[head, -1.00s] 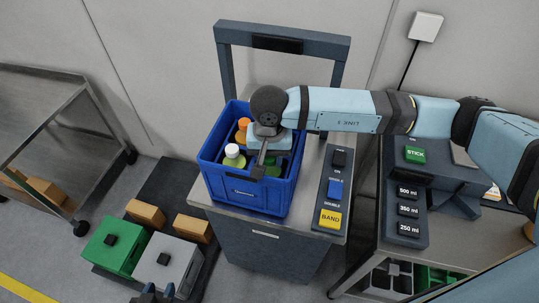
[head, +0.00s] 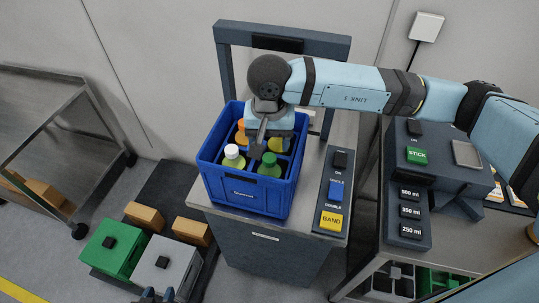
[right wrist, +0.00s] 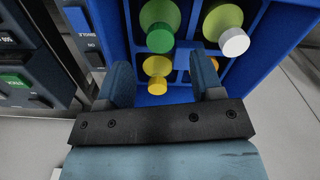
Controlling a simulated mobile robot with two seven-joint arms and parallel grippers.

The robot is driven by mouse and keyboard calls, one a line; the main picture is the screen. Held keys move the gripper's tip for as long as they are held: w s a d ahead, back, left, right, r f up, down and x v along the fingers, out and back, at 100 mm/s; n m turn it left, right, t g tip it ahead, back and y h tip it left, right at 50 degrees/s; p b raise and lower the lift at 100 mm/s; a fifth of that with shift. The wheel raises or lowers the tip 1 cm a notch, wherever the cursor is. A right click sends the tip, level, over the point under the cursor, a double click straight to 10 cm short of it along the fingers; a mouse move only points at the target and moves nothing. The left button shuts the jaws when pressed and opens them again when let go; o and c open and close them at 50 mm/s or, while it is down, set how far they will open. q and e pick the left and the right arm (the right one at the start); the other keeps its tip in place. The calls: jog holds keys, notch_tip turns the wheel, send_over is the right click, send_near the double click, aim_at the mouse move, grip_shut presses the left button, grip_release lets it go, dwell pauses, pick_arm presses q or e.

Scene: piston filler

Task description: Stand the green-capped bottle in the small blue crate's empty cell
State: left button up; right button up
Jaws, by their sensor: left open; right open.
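The small blue crate (head: 243,197) stands on a metal-topped stand. The green-capped bottle (head: 268,159) is upright in its front right cell; its lower part is hidden by the crate wall. A white-capped bottle (head: 233,152), an orange-capped bottle (head: 241,126) and a yellow-capped bottle (head: 279,144) occupy the other cells. My right gripper (head: 258,150) is open and empty above the crate. In the right wrist view, the green cap (right wrist: 160,38) lies beyond the fingertips, apart from them. My left gripper (head: 155,296) shows only partly at the bottom edge.
A button panel with a yellow BAND button (head: 331,221) is right of the crate. A grey frame (head: 283,40) rises behind it. Green (head: 113,250) and grey (head: 165,262) boxes stand lower left. A bench with a STICK button (head: 417,156) is at right.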

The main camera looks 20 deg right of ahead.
notch_tip(320, 180, up, 6)
jog(key=shift+b, duration=0.4)
jog(key=shift+s+f, duration=0.1)
